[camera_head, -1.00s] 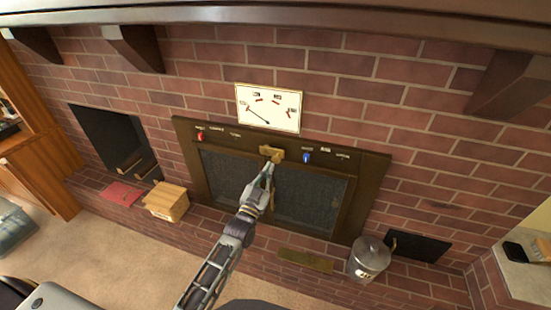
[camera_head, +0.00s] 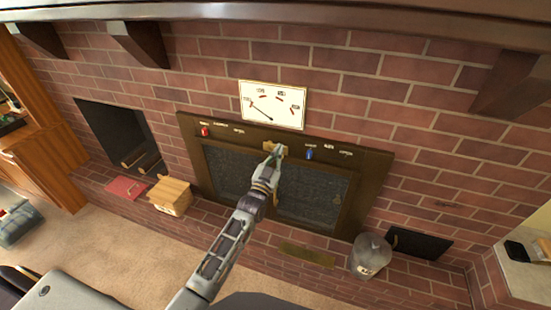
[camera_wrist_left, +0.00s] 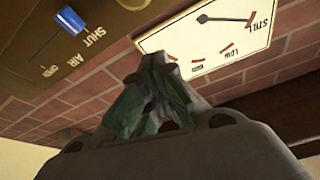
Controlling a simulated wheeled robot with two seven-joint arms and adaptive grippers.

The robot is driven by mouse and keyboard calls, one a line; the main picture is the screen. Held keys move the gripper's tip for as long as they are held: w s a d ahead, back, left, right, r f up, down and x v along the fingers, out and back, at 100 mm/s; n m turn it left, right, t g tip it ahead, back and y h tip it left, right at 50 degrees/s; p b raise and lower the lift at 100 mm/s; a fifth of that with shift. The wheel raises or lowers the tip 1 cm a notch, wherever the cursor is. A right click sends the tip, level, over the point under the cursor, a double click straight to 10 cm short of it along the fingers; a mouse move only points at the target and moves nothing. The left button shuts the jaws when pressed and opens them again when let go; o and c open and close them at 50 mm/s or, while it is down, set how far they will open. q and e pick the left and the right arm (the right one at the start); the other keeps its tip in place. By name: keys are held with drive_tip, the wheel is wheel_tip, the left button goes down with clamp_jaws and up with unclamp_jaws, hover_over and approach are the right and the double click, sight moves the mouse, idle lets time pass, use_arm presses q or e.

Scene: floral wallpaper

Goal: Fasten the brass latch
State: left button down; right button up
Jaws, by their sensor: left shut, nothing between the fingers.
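The brass latch (camera_head: 269,147) is a small gold piece at the top middle of the dark fireplace doors (camera_head: 229,172), where the two meet. My left gripper (camera_head: 274,158) is shut and empty, its tip at or just in front of the latch in the head view and covering part of it. I cannot tell whether it touches. In the left wrist view my shut fingers (camera_wrist_left: 152,90) show in the middle, and a gold edge at the top (camera_wrist_left: 132,4) may be the latch. My right gripper is not in view.
A white dial plate (camera_head: 272,105) hangs above the doors. A red knob (camera_head: 204,132) and a blue knob (camera_head: 309,154) sit on the frame. A wooden box (camera_head: 170,197), a red book-like item (camera_head: 126,188) and a metal bucket (camera_head: 370,256) stand on the hearth.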

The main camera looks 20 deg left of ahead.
use_arm(q)
drive_tip(key=shift+w+a+f+p, duration=0.15)
drive_tip(key=shift+w+f, duration=0.55)
drive_tip(key=shift+w, duration=0.2)
drive_tip(key=shift+w+a+f+p, duration=0.1)
drive_tip(key=shift+w+f+p, duration=0.05)
drive_tip(key=shift+w+f, duration=0.65)
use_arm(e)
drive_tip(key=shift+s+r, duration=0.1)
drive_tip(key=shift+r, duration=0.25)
use_arm(q)
drive_tip(key=shift+r, duration=0.1)
